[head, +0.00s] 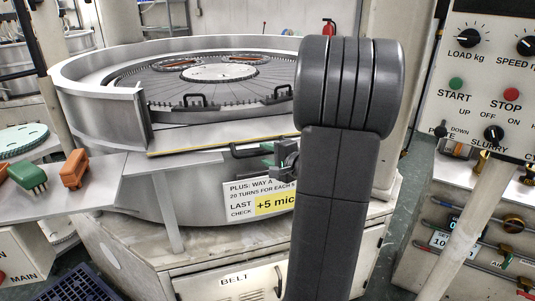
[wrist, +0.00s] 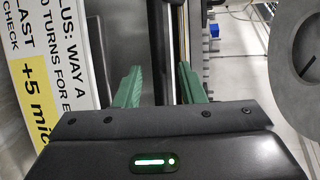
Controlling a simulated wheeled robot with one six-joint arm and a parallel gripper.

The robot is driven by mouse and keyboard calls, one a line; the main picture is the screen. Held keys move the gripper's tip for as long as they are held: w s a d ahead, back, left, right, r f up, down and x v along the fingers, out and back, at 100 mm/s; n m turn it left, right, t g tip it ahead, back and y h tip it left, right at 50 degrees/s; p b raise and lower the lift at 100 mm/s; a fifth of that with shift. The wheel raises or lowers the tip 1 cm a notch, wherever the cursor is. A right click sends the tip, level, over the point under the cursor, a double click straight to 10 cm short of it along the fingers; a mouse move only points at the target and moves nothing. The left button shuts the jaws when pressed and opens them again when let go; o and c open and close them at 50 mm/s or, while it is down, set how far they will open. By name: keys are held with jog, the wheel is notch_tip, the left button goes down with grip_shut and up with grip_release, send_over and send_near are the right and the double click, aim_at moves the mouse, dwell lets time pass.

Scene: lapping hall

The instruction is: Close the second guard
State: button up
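A round lapping machine has a curved metal guard wall (head: 100,95) around its back and left side, ending in an upright edge at front left. The front is open, and the plate shows there. I cannot tell which part is the second guard. My gripper (head: 272,160) is at the machine's front, partly hidden behind my arm, near a dark handle-like bar (head: 245,151). In the wrist view my gripper's green fingers (wrist: 159,84) stand apart, with a dark upright bar (wrist: 178,40) beyond and between them. I see no grip on it.
A label sheet (head: 258,198) hangs below the rim. A control panel (head: 490,75) and a bench with hoses (head: 460,220) stand at right.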

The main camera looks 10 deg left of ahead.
grip_shut()
jog(key=shift+r, duration=0.1)
